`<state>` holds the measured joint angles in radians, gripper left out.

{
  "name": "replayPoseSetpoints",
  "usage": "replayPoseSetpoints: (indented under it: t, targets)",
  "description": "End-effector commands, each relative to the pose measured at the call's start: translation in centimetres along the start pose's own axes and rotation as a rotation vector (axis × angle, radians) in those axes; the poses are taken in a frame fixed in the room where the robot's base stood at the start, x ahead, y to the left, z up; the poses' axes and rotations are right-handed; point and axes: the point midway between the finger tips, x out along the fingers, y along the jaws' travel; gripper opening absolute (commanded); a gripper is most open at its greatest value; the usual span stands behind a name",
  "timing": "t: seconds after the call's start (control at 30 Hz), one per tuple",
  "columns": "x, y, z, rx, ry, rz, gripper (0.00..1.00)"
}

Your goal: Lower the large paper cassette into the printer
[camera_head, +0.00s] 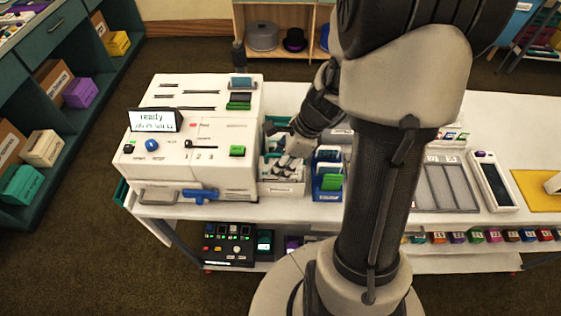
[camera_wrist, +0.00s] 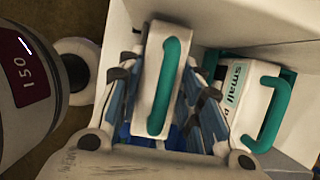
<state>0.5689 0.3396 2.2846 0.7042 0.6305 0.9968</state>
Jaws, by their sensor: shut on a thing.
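The white printer (camera_head: 222,125) stands at the left of the table, its small screen reading "ready". My gripper (camera_head: 292,160) is just right of the printer, over an open white bay (camera_head: 285,188). In the wrist view my gripper (camera_wrist: 163,85) is shut on a white cassette (camera_wrist: 160,32) with a teal handle, one finger on each side. No label shows on this cassette, so its size name cannot be read. A second white cassette (camera_wrist: 243,85), labelled "small" and with a teal handle, sits to the right beside white walls. The held cassette's lower end is hidden.
A grey tray (camera_head: 445,187) lies farther right.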

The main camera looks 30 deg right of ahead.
Motion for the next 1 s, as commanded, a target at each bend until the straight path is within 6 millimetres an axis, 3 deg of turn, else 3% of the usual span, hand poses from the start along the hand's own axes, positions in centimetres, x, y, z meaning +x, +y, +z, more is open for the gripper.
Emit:
replayPoseSetpoints:
  t: [0.07,0.1,0.4,0.77,1.0]
  targets:
    - [0.0,0.0,0.0,0.000,0.000,-0.001,0.00]
    - [0.0,0.0,0.0,0.000,0.000,-0.001,0.35]
    - [0.0,0.0,0.0,0.000,0.000,0.000,0.55]
    - [-0.2,0.0,0.0,0.000,0.000,0.000,0.56]
    - [-3.7,-0.2,0.0,-0.002,0.000,-0.008,0.56]
